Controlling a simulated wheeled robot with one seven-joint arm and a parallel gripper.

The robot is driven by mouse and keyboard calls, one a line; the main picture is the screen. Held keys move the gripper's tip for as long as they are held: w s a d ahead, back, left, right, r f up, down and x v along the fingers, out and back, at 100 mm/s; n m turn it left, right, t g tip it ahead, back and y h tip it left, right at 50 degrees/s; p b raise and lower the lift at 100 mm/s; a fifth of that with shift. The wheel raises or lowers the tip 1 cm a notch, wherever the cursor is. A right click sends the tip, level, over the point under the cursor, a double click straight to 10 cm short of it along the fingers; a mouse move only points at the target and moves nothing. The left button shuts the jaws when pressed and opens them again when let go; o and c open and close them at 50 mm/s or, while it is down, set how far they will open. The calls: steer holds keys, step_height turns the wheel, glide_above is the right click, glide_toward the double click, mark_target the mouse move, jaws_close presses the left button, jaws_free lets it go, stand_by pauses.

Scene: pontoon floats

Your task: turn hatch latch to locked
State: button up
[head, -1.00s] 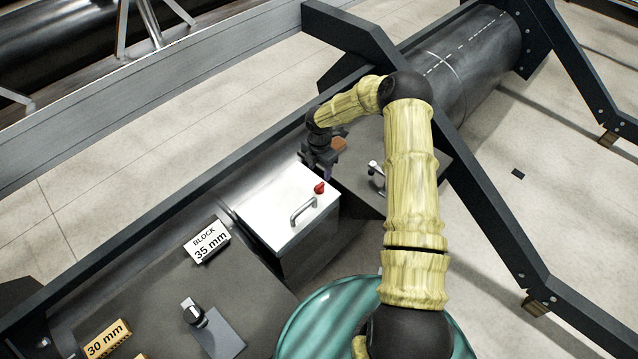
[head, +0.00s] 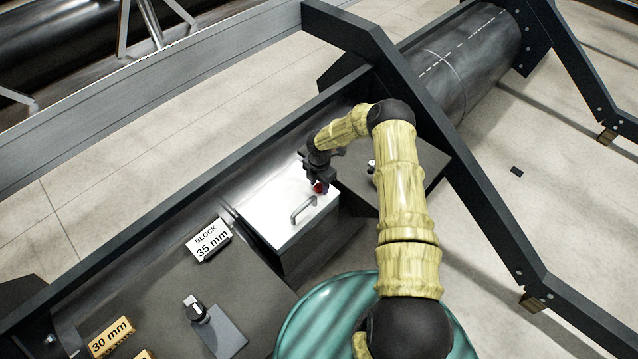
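The hatch latch is a small red knob (head: 319,187) on the far right corner of a white-topped box (head: 268,208). The box has a metal bar handle (head: 303,209) on its lid. My gripper (head: 319,182) points down right at the red knob and covers part of it. The fingers are small and dark here, so I cannot tell whether they are apart or closed on the knob. Which way the latch is turned is also hidden.
A block marked 35 mm (head: 208,240) stands left of the box. A yellow block marked 30 mm (head: 110,338) and a grey plate with a small fitting (head: 222,335) are nearer. A dark frame beam (head: 450,160) rises close to my arm.

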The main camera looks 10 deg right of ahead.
steer(key=c, duration=0.7)
steer(key=shift+m+b, duration=0.3)
steer(key=shift+b, duration=0.05)
steer(key=shift+f+m+b, duration=0.15)
steer(key=shift+m+b, duration=0.6)
steer(key=shift+m, duration=0.05)
steer(key=m+b, duration=0.3)
steer(key=m, duration=0.1)
steer(key=m+b, duration=0.3)
steer(key=m, duration=0.3)
steer(key=shift+m, duration=0.3)
steer(key=m+b, duration=0.2)
steer(key=m, duration=0.3)
steer(key=shift+r, duration=0.2)
